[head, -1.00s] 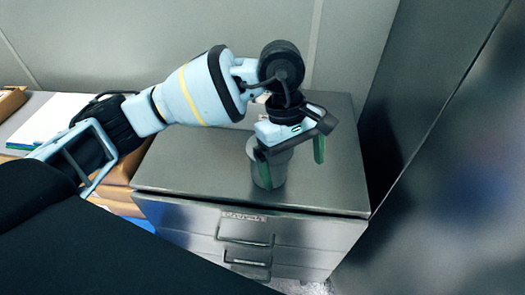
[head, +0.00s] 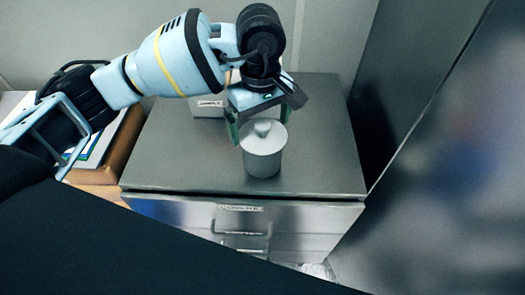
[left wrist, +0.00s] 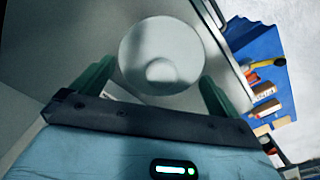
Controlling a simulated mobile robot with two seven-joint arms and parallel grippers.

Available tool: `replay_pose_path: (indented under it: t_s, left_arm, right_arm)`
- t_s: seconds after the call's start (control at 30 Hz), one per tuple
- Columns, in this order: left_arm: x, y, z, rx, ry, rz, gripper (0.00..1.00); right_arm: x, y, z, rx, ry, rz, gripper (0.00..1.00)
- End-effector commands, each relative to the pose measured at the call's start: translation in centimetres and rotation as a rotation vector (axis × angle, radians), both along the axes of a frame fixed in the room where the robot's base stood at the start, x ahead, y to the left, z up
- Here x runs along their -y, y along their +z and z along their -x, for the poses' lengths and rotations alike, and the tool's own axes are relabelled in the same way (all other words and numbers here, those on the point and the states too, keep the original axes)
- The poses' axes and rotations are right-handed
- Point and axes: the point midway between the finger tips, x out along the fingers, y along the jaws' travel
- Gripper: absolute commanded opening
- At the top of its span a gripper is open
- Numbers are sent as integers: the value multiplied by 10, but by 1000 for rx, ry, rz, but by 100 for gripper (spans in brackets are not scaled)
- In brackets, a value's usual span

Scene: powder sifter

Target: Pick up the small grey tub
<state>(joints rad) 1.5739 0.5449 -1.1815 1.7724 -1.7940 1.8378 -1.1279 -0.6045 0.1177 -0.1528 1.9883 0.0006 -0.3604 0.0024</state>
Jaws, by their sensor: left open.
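The small grey tub (head: 263,163), a round tub with a knobbed lid, stands upright on top of the grey metal cabinet. My left gripper (head: 259,127) is open and points down just behind the tub, on its far side in the head view. One green finger shows left of the lid; the other is largely hidden. In the left wrist view the tub (left wrist: 150,40) lies ahead of the open left gripper (left wrist: 156,75), its near edge between the two fingertips. I cannot tell whether the fingers touch it. My right gripper is not in view.
The cabinet top (head: 320,165) is clear to the right of the tub. A pale labelled box (head: 207,106) stands behind, partly hidden by my arm. A tall metallic surface (head: 440,150) rises on the right. A blue surface (left wrist: 255,45) with several small items shows in the wrist view.

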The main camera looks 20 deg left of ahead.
Motion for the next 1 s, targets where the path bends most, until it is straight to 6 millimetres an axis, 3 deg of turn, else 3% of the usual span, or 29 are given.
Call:
replay_pose_path:
  t_s: [0.17, 0.4, 0.67, 0.97, 1.0]
  left_arm:
    - [0, -13, 0, -2, 1, 1, 100]
    - [0, -46, 1, -3, 1, 0, 100]
    - [0, -52, 0, 1, 0, 1, 100]
    - [0, -51, 0, 0, 0, 1, 65]
    - [0, -51, 0, 2, 0, 1, 65]
  right_arm:
    - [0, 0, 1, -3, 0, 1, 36]
    - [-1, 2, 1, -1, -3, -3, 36]
    - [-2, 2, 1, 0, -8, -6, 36]
    - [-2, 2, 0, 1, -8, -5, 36]
    - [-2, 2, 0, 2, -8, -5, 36]
